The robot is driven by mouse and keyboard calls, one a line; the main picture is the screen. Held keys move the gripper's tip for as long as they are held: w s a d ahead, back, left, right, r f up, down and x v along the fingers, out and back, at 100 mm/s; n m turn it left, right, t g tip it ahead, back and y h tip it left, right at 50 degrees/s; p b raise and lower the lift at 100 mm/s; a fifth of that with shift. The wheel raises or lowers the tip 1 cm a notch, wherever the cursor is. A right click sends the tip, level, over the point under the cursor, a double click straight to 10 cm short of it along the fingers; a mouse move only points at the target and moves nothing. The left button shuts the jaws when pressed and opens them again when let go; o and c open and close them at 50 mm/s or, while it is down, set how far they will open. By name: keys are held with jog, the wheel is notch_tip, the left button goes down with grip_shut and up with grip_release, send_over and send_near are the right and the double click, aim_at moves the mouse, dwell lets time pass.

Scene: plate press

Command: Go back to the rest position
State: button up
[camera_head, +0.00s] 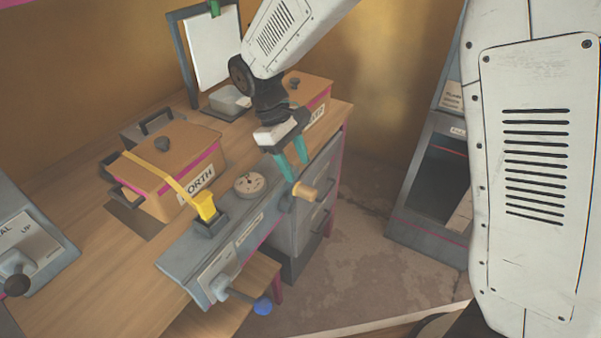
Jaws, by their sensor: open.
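My gripper (292,165) has teal fingers and points down over the right end of the wooden bench (75,300). The fingers are apart, with nothing seen between them. Their tips are close to a tan wooden knob (305,191) on the right end of the grey control panel (180,262). I cannot tell whether they touch it. My white arm comes in from the top of the picture.
A tan box (150,205) marked "ORTH" with a yellow strap stands left; another tan box (315,88) stands behind my gripper. The panel carries a round dial (250,183), a yellow handle (205,207) and a blue-knobbed lever (263,306). Floor right of the drawers (318,190) is clear.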

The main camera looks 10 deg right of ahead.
jog(key=shift+r, duration=0.15)
dwell(0.3)
jog(key=shift+s+m, duration=0.2)
jog(key=shift+m, duration=0.1)
jog(key=shift+s+d+f+g, duration=0.15)
jog(key=shift+s+d, duration=0.05)
jog(key=shift+s, duration=0.3)
jog(key=shift+s+d+f+g, duration=0.15)
jog(key=shift+s+d, duration=0.05)
jog(key=shift+s, duration=0.25)
jog(key=s+d+r+m+t+y, duration=0.1)
jog(key=s+d+r+m+t, duration=0.1)
jog(key=s+d+r+m, duration=0.2)
jog(key=s+d+r+m+t+y, duration=0.2)
jog(key=s+d+r+m, duration=0.3)
jog(key=s+d+r, duration=0.5)
jog(key=s+d, duration=0.4)
jog(key=s, duration=0.3)
jog(key=shift+s+d+r+t+y, duration=0.15)
jog(key=shift+d+r+t+y, duration=0.15)
jog(key=shift+t, duration=0.1)
